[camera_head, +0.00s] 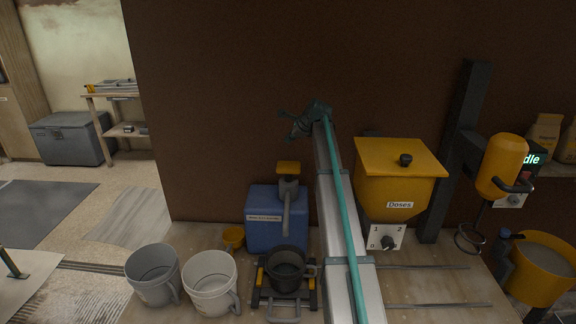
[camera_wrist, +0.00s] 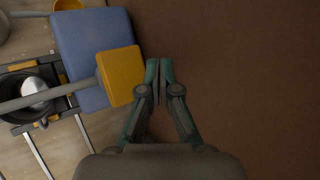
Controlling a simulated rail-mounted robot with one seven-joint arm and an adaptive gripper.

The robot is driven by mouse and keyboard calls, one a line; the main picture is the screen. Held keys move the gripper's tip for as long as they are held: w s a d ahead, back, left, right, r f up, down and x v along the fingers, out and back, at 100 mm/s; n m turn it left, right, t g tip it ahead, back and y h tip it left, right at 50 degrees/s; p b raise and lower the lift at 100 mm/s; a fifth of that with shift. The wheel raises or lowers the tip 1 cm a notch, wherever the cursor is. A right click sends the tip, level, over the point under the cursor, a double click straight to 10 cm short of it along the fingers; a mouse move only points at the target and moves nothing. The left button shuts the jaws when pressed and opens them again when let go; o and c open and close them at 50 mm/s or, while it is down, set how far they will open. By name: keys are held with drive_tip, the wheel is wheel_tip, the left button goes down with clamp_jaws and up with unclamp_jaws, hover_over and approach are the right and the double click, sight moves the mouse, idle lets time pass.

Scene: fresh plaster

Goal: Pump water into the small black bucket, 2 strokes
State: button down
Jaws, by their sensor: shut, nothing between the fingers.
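The small black bucket (camera_head: 287,270) stands upright on a low black and yellow frame in front of the blue water tank (camera_head: 268,232). The pump's yellow top (camera_head: 288,168) sits above the tank, and its grey spout (camera_head: 288,212) reaches out over the bucket. In the wrist view the yellow top (camera_wrist: 121,75) is close to the left of my gripper (camera_wrist: 158,72), and the black bucket (camera_wrist: 30,92) is at the far left with something pale inside. My gripper (camera_head: 297,127) is shut and empty, raised beside and above the pump, apart from it in the head view.
A grey bucket (camera_head: 153,274) and a white bucket (camera_head: 211,283) stand left of the black one. A small orange cup (camera_head: 234,237) is beside the tank. A yellow "Doses" hopper (camera_head: 397,180) and a yellow mixer (camera_head: 502,165) stand to the right. A brown wall (camera_head: 220,100) is behind.

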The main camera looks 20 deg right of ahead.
drive_tip(key=shift+r, duration=0.15)
idle(0.3)
drive_tip(key=b, duration=0.4)
approach(284, 162)
drive_tip(key=w, duration=0.1)
drive_tip(key=w+a, duration=0.1)
drive_tip(key=w, duration=0.1)
drive_tip(key=shift+w, duration=0.1)
drive_tip(key=shift+f, duration=1.55)
drive_tip(key=shift+f, duration=0.2)
drive_tip(key=shift+f, duration=0.2)
